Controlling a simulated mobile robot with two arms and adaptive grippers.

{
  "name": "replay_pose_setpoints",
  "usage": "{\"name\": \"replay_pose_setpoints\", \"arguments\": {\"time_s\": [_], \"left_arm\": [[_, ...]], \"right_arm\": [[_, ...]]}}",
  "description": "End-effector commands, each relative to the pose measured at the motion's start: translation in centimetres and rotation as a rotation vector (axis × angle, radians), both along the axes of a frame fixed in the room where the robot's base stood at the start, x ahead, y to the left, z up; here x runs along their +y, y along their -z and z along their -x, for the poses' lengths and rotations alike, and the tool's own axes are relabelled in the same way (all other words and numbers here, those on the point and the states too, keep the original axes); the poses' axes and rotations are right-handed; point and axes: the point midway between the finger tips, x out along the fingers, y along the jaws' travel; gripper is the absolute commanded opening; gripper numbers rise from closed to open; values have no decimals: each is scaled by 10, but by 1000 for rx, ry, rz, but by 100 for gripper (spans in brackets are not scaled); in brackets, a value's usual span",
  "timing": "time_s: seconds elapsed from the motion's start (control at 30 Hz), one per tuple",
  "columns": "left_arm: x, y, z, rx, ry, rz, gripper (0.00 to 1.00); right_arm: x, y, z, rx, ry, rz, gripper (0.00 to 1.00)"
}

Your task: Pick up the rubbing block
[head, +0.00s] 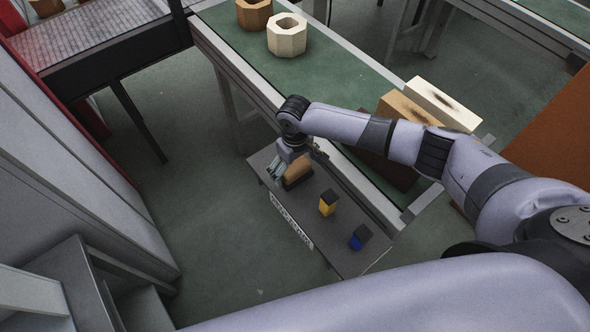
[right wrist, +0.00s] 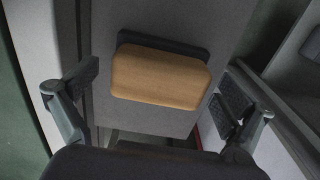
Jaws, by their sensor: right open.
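The rubbing block, a tan wooden handle on a dark base, is likely the piece (head: 298,171) lying on the small grey side table (head: 318,243) in the head view. In the right wrist view the same wooden block (right wrist: 160,76) fills the middle, its dark base showing along the far edge. My right gripper (head: 281,166) is over the block's end of the table, partly hidden by its own wrist. In the right wrist view its open fingers (right wrist: 158,84) stand left and right of the block, with a gap on each side. My left gripper is not in view.
A yellow-and-black piece (head: 327,203) and a blue-and-black piece (head: 360,238) stand on the same table, nearer its right end. Behind runs a green conveyor (head: 335,62) with a cream octagonal brick (head: 287,36), an orange-brown one (head: 254,14) and rectangular bricks (head: 442,104).

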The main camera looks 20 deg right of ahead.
Motion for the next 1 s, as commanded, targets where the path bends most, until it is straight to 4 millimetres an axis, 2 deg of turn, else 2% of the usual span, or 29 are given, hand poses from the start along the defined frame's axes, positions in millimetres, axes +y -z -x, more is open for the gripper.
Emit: {"name": "replay_pose_setpoints", "arguments": {"time_s": [0.07, 0.9, 1.0], "left_arm": [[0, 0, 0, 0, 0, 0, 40], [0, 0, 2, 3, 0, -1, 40], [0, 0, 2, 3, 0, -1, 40]], "right_arm": [[0, 0, 0, 0, 0, 0, 95], [0, -1, 0, 0, 1, 0, 39], [0, -1, -1, -1, 1, -1, 37]]}}
